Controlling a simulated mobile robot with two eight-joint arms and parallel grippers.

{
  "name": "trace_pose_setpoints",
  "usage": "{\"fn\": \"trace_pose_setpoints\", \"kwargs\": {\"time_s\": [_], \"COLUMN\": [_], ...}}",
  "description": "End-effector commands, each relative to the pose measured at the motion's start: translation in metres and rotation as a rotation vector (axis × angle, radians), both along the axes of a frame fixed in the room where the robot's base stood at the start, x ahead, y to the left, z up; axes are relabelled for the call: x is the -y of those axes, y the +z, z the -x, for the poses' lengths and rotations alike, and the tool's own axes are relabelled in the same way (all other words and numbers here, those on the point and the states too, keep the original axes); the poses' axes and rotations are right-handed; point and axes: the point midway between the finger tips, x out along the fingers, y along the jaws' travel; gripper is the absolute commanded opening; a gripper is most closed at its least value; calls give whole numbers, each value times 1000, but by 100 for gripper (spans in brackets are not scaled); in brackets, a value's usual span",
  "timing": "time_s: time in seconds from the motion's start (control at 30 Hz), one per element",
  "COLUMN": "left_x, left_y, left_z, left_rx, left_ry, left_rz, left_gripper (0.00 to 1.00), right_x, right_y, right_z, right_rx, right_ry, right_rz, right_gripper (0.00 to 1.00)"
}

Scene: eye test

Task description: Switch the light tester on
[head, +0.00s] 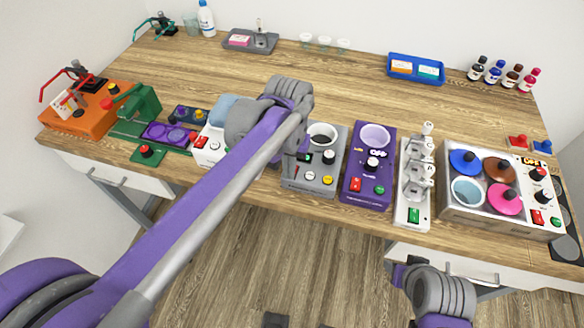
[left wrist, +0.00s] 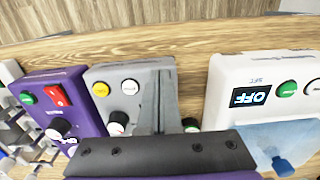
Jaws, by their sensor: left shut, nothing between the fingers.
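No readable label tells me which device is the light tester. In the head view a row of devices stands along the table's front edge. The white device (head: 211,149) has a blue part on top and is partly hidden by my left arm. In the left wrist view the white device (left wrist: 262,92) shows a display reading OFF and a green button (left wrist: 287,89). The grey device (head: 310,180) has a knob and small buttons; it also shows in the left wrist view (left wrist: 140,72). My left gripper (head: 292,165) is shut and empty, over the grey device's left side.
A purple device (head: 356,183) with an OFF display, a white stand (head: 405,215) and a white box with coloured lids (head: 456,213) are to the right. Orange (head: 117,100) and green (head: 138,104) equipment stands at the left. The table's middle is clear.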

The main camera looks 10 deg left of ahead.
Motion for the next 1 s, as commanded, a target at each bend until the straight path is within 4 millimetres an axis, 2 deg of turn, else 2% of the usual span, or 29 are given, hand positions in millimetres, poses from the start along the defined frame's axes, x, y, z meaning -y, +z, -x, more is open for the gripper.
{"fn": "trace_pose_setpoints", "kwargs": {"time_s": [0.8,1.0], "left_x": [0,0], "left_y": [66,69], "left_z": [-1,0], "left_rx": [2,0], "left_ry": [0,0], "left_rz": [0,0], "left_gripper": [0,0], "right_x": [0,0], "right_y": [53,55], "right_z": [-16,-17], "right_rx": [31,33], "right_ry": [0,0], "right_rz": [0,0], "right_gripper": [50,50]}}
